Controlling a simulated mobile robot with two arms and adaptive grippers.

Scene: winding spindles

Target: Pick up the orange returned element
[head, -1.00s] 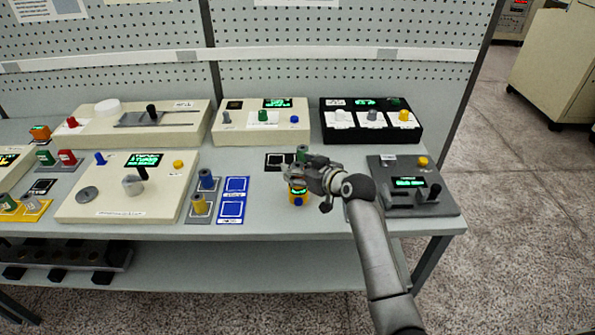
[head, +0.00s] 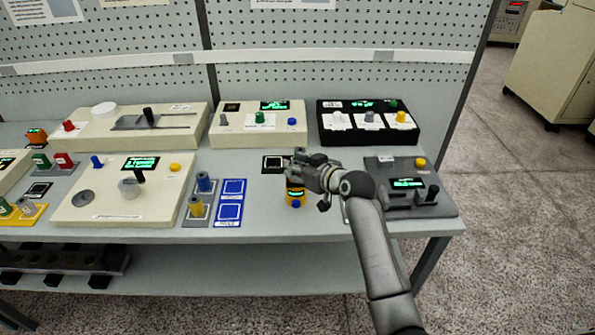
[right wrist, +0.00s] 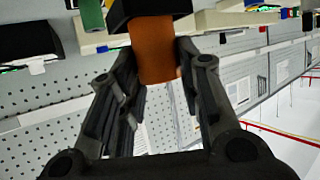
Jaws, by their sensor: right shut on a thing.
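My right gripper (head: 298,170) is above the table, left of the dark grey control box. In the right wrist view its two fingers (right wrist: 160,85) are closed around an orange cylinder (right wrist: 155,50). The cylinder's upper end in that view meets a black part (right wrist: 145,8); I cannot tell whether they are joined. A small orange-yellow device (head: 295,193) with a green display and a blue knob shows just below the gripper. My left gripper is not in view.
A dark square-marked plate (head: 272,164) lies beside the gripper. Blue square pads (head: 231,200) and a cream control box (head: 125,195) are to the left. The dark grey box (head: 400,185) is close on the right. Cream (head: 255,122) and black (head: 365,122) boxes stand behind.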

